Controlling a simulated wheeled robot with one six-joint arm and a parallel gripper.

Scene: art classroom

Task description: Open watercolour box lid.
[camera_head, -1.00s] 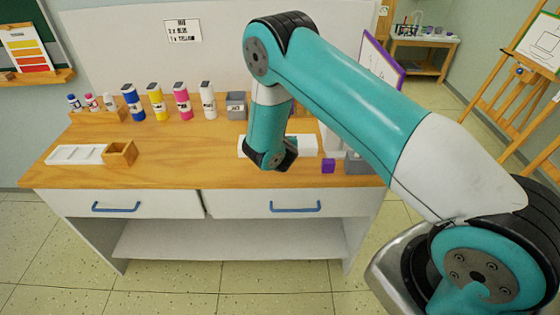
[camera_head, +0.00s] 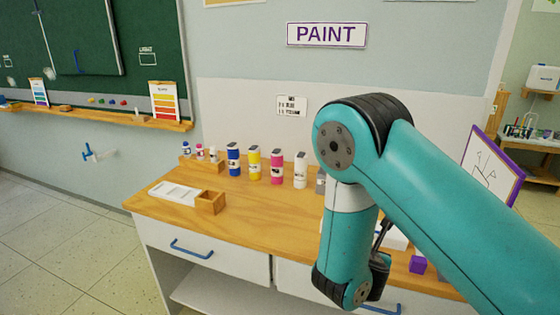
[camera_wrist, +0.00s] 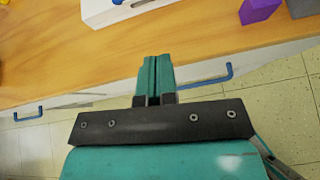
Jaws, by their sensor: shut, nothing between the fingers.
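A white box (camera_head: 395,238) lies on the right part of the wooden table, mostly hidden behind my arm in the head view. In the wrist view, part of the white box (camera_wrist: 108,10) shows at the top edge, with a small dark blue piece on it. I cannot tell for certain that it is the watercolour box, nor see its whole lid. My gripper (camera_wrist: 154,62) is shut and empty, in front of the box and apart from it, with its fingers over the table's front area. In the head view my arm hides the fingertips.
A purple cube (camera_head: 417,264) sits right of the white box. Several paint bottles (camera_head: 255,164) stand along the back. A white tray (camera_head: 174,193) and a wooden holder (camera_head: 210,202) are at left. Blue drawer handles (camera_head: 191,249) stick out in front. The table's middle is clear.

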